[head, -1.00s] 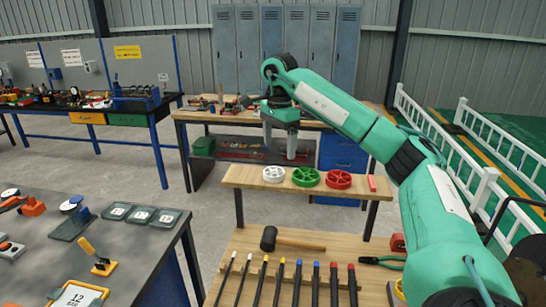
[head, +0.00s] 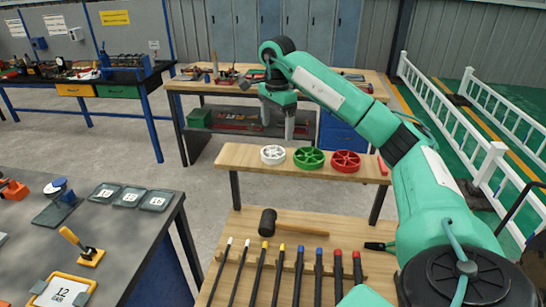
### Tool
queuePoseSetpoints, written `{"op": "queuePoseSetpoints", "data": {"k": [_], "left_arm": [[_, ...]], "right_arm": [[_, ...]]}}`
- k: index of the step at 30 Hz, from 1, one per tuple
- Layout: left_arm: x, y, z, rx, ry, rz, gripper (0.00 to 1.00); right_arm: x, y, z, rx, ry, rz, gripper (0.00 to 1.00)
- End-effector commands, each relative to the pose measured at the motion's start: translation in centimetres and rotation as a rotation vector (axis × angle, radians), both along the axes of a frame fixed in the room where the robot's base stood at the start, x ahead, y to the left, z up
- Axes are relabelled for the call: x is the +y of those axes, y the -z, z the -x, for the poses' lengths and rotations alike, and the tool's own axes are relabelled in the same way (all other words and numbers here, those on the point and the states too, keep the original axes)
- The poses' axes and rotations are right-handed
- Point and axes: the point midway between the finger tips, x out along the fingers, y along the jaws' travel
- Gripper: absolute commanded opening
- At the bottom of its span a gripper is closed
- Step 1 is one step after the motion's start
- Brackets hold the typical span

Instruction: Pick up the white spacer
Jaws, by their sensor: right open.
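The white spacer (head: 273,154) is a spoked wheel lying at the left end of a narrow raised wooden shelf (head: 232,158). A green spacer (head: 309,158) and a red spacer (head: 346,161) lie to its right on the same shelf. My right gripper (head: 288,128) points down above the shelf, just above and to the right of the white spacer. Its jaws are open and empty, with a finger on each side. My left gripper is not in view.
The wooden bench in front holds a black mallet (head: 268,222) and a row of bars with coloured tips (head: 300,270). A small red object (head: 382,166) lies at the shelf's right end. A dark table (head: 130,240) stands at the left.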

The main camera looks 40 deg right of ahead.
Motion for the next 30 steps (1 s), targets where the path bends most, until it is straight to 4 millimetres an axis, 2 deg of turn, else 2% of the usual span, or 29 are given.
{"op": "queuePoseSetpoints", "data": {"k": [3,11,19,24,30], "left_arm": [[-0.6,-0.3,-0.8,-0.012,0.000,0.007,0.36],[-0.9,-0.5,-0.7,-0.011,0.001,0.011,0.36],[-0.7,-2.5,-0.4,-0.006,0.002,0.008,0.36],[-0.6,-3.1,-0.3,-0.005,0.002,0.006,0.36],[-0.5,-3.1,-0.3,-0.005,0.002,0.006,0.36]], "right_arm": [[0.1,1.5,0.0,0.004,-0.002,0.000,0.86],[0.1,2.6,0.0,0.000,-0.001,0.000,0.86],[0.2,5.2,0.0,0.005,-0.001,0.000,0.86],[0.2,7.1,0.0,0.002,-0.001,0.000,0.86],[0.3,7.7,-0.1,-0.001,-0.002,0.000,0.86]]}}
